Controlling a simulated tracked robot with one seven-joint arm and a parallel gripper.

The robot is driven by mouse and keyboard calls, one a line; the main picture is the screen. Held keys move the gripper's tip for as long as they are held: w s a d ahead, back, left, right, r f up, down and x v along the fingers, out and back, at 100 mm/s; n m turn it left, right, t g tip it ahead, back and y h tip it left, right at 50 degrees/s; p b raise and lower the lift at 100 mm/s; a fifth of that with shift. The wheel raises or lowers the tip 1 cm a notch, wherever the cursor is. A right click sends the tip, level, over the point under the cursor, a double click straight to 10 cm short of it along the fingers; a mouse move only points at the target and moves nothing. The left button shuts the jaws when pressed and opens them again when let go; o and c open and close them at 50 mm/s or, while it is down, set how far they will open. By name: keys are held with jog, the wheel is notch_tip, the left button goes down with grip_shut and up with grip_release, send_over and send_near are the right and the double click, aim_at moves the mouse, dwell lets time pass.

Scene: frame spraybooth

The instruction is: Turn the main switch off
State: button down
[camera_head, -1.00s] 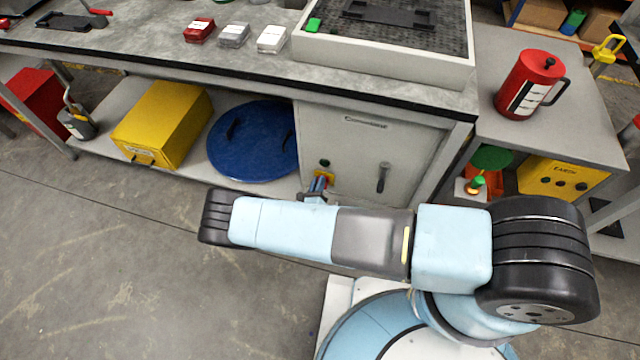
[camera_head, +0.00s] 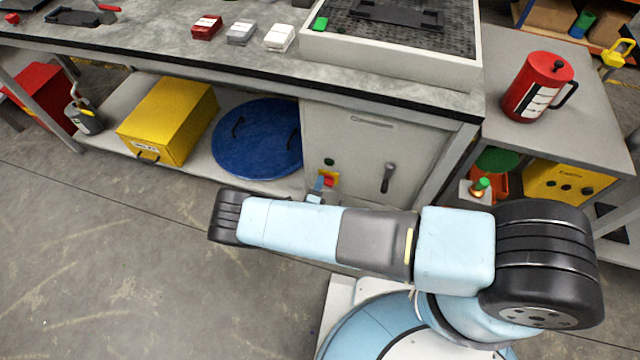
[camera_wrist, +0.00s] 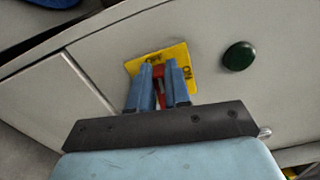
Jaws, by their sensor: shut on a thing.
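The main switch is a red handle (camera_wrist: 160,84) on a yellow plate (camera_wrist: 180,58) on the grey cabinet front. "ON" is printed on the plate's right side; another label at its top is partly hidden. In the head view the red handle (camera_head: 329,181) shows at the tip of my gripper (camera_head: 318,186), below a dark green round button (camera_head: 329,161). In the wrist view my gripper (camera_wrist: 160,66) has its blue fingers on both sides of the red handle, shut on it. The fingers cover part of the handle and plate.
The green button (camera_wrist: 239,56) is right of the plate in the wrist view. A grey lever handle (camera_head: 388,177) is on the same cabinet. A blue round lid (camera_head: 257,140) and a yellow box (camera_head: 168,120) are on the shelf to the left. The floor at left is clear.

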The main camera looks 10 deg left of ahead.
jog(key=shift+a+f+n, duration=0.2)
jog(key=shift+f+n, duration=0.05)
jog(key=shift+n, duration=0.55)
jog(key=shift+s+f, duration=0.1)
jog(key=c, duration=1.1)
grip_release()
jog(key=shift+d, duration=0.1)
jog(key=s, duration=0.9)
jog(key=s+a, duration=0.1)
jog(key=s, duration=0.3)
jog(key=shift+s, duration=0.3)
